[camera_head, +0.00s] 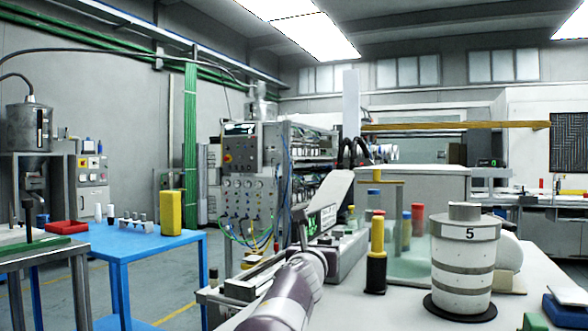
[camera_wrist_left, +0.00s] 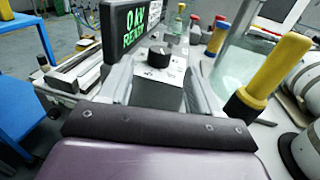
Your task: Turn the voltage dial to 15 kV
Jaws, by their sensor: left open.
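The voltage dial (camera_wrist_left: 158,57) is a round black knob on top of a grey control box (camera_wrist_left: 155,72). Beside it, a dark display (camera_wrist_left: 130,25) shows green text reading 0 kV READY. In the head view the display (camera_head: 322,220) stands just beyond my left gripper (camera_head: 312,245); I cannot make out the dial there. In the left wrist view my left gripper (camera_wrist_left: 158,80) is open and empty. Its two grey fingers lie on either side of the dial in the picture, with the dial a little beyond them; no contact is visible. My right gripper is not in view.
A yellow-and-black handled rod (camera_head: 376,255) stands right of the gripper, also close in the left wrist view (camera_wrist_left: 265,75). A ribbed white insulator marked 5 (camera_head: 462,270) stands further right. A clear tank (camera_wrist_left: 245,70) is behind the rod. A blue table (camera_head: 150,246) is at left.

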